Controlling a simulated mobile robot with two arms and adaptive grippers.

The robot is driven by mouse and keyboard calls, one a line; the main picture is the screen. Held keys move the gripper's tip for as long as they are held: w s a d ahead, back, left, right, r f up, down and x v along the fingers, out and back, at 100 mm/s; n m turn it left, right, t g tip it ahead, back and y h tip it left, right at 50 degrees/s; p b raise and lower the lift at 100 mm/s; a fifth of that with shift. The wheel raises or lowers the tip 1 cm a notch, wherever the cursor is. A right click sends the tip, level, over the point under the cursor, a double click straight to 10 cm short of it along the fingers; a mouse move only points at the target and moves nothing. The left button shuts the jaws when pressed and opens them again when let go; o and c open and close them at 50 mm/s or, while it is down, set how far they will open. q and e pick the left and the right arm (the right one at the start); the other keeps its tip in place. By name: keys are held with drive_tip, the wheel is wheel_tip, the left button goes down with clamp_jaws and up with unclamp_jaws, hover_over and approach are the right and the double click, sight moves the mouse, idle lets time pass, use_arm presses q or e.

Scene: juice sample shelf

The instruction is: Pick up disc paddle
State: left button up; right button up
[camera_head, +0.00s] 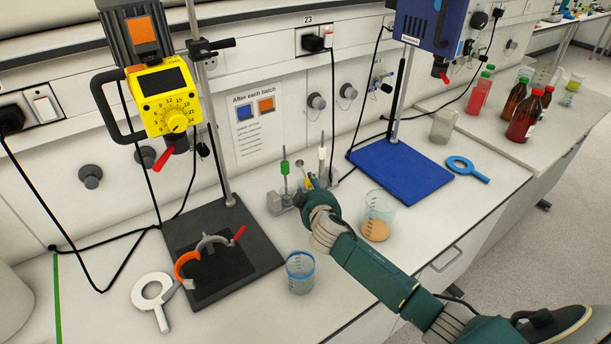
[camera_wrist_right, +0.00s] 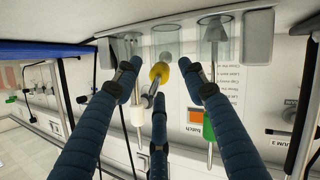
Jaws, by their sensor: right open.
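A grey rack (camera_head: 275,203) on the bench holds stirring paddles with their shafts pointing up. One has a green collar (camera_head: 284,168) and one a white collar (camera_head: 322,153). The wrist view shows the rack (camera_wrist_right: 259,38) inverted, with clear tubes around the paddle heads. There the white collar (camera_wrist_right: 138,112) is left, a yellow collar (camera_wrist_right: 159,72) is in the middle, and the green collar (camera_wrist_right: 208,124) is right. My right gripper (camera_head: 312,187) is at the rack. Its open fingers (camera_wrist_right: 160,95) surround the yellow-collared paddle without a visible grip. My left gripper is out of view.
A stirrer with a yellow head (camera_head: 165,100) stands left on a dark base (camera_head: 255,247). A blue stirrer (camera_head: 432,25) stands over a blue base (camera_head: 402,170). A white ring tool (camera_head: 153,298) and blue one (camera_head: 467,169) lie flat.

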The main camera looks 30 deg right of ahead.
drive_tip(key=shift+c, duration=0.3)
clamp_jaws()
